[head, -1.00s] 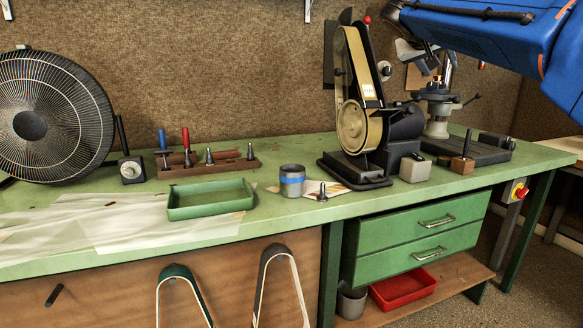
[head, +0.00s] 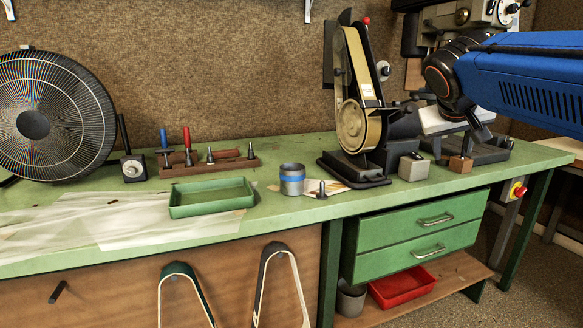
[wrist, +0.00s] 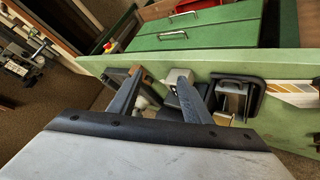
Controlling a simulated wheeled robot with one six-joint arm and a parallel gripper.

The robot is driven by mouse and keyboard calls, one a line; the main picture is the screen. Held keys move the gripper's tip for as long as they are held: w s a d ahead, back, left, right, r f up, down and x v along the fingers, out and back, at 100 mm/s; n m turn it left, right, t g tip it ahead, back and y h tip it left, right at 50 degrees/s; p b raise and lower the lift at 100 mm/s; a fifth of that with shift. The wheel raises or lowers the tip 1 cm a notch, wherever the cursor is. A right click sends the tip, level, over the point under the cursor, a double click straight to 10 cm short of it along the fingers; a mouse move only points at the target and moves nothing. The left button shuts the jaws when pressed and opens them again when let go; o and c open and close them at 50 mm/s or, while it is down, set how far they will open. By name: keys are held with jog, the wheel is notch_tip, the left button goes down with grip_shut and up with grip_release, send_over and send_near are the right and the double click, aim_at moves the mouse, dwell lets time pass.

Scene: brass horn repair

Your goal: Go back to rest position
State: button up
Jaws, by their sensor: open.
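My gripper (head: 460,137) is at the right in the head view, at the end of my blue arm. It is in front of the drill press and above the right end of the green bench. In the wrist view my gripper (wrist: 157,88) has its two dark fingers spread apart with nothing held between them. The bench front and its drawers show beyond the fingers. My arm hides part of the drill press.
The belt sander (head: 358,110) stands just left of my gripper. A grey block (head: 414,168) and a wooden block (head: 460,166) sit below it. A green tray (head: 210,197), a grey cup (head: 292,180) and a fan (head: 40,118) are farther left. The drawers (head: 425,235) are closed.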

jog(key=s+a+f+n+g+y, duration=0.1)
jog(key=s+a+f, duration=0.3)
jog(key=s+f, duration=0.8)
jog(key=s+a+f+g+y, duration=0.1)
jog(key=s+a+f+y, duration=0.3)
jog(key=s+f, duration=0.9)
notch_tip(320, 180, down, 5)
jog(key=shift+r+n+g+y, duration=0.15)
jog(key=shift+n+g+y, duration=0.15)
jog(key=shift+n+g, duration=0.1)
